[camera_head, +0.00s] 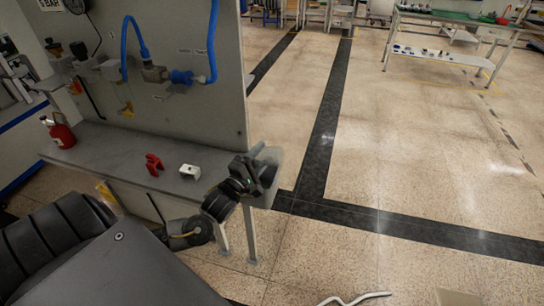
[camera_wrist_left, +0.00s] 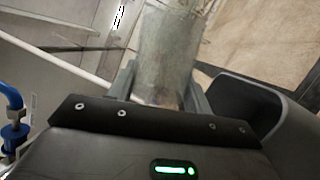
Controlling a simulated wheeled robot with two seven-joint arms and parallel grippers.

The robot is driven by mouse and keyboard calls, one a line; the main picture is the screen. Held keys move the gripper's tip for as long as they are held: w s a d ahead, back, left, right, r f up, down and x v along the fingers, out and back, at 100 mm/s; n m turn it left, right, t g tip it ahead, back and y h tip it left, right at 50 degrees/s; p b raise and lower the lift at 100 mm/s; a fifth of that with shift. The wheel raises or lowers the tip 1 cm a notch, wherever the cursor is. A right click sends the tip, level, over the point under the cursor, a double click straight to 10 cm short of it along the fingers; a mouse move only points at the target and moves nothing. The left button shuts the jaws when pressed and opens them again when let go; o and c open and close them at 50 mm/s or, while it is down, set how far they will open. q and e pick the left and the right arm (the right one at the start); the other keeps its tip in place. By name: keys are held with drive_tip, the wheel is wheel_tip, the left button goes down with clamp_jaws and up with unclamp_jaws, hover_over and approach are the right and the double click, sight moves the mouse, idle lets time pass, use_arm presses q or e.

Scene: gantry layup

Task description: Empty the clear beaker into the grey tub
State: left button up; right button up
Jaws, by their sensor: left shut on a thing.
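My left gripper (camera_head: 262,172) is out at the right end of the grey bench. In the left wrist view its fingers (camera_wrist_left: 158,92) are closed on the clear beaker (camera_wrist_left: 168,45), a greyish see-through cylinder. I cannot tell the beaker's contents or its exact tilt. A dark grey, rounded shape with a raised rim, which looks like the grey tub (camera_wrist_left: 262,88), lies just right of the fingers in the wrist view. In the head view a pale grey form behind the gripper is partly hidden, and I cannot tell tub from beaker there. My right gripper is not in view.
The bench (camera_head: 105,143) carries a red bottle (camera_head: 60,132), a red bracket-like part (camera_head: 154,165) and a white block (camera_head: 190,171). An upright panel (camera_head: 190,100) with a blue hose (camera_head: 213,40) stands behind them. Open floor lies to the right.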

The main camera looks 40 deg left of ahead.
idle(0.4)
use_arm(q)
drive_tip(key=s+d+r, duration=0.3)
drive_tip(key=s+d, duration=0.9)
drive_tip(key=d, duration=0.4)
drive_tip(key=shift+s+b, duration=0.25)
drive_tip(key=shift+b, duration=0.15)
